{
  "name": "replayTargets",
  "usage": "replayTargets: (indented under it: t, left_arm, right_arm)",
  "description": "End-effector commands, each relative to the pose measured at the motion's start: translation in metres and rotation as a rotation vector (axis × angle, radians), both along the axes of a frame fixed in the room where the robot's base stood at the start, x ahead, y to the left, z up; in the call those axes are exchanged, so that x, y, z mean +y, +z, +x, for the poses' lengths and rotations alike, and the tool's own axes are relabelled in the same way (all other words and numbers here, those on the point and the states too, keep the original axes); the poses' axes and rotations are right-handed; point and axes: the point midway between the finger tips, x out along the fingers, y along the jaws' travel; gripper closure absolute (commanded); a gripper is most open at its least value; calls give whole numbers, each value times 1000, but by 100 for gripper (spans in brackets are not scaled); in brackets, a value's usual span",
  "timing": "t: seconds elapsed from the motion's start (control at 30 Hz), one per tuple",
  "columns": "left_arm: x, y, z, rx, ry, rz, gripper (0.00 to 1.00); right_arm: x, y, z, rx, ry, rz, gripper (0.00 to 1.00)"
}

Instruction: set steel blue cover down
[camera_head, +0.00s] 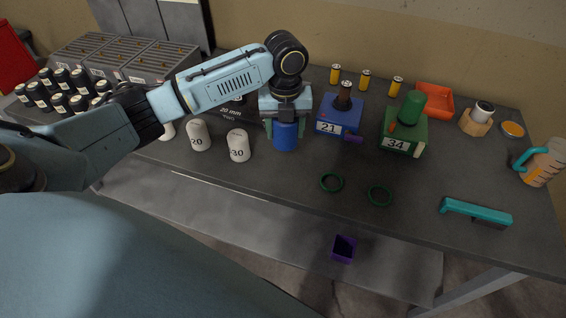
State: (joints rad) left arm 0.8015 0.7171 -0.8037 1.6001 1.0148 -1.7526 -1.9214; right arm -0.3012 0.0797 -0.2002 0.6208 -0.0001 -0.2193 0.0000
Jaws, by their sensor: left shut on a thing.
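My left gripper (285,122) points down over the table and is shut on a blue cylindrical cover (286,136). The cover is upright between the fingers, close to the tabletop. I cannot tell whether its bottom touches the table (260,185). The gripper hides the cover's upper part. A white cylinder marked 30 (238,145) stands just left of the cover, and one marked 20 (199,135) stands further left. My right gripper is not in view.
A blue box marked 21 (327,127) and a green box marked 34 (397,145) stand right of the cover. Two green rings (331,190) lie in front. A teal-handled tool (476,211) and measuring jug (543,163) are at right. A purple container (344,248) is below the table edge.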

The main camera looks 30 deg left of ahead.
Motion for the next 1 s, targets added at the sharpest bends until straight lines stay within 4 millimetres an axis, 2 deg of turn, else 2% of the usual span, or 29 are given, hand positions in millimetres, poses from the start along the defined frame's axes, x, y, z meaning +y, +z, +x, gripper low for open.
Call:
replayTargets:
  t: [0.1,0.23,0.5,0.73,0.9,1.0]
  left_arm:
    - [4,1,1,-1,-106,2,76]
    - [6,-6,1,3,-161,3,76]
    - [7,-54,1,4,-169,3,76]
    - [7,-72,1,3,-169,4,76]
    - [6,-97,1,3,-168,3,76]
    - [7,-102,1,1,-169,4,76]
  right_arm:
    - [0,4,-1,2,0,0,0]
    - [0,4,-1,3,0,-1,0]
    - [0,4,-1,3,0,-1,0]
    - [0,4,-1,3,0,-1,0]
    - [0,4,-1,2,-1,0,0]
    - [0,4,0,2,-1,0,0]
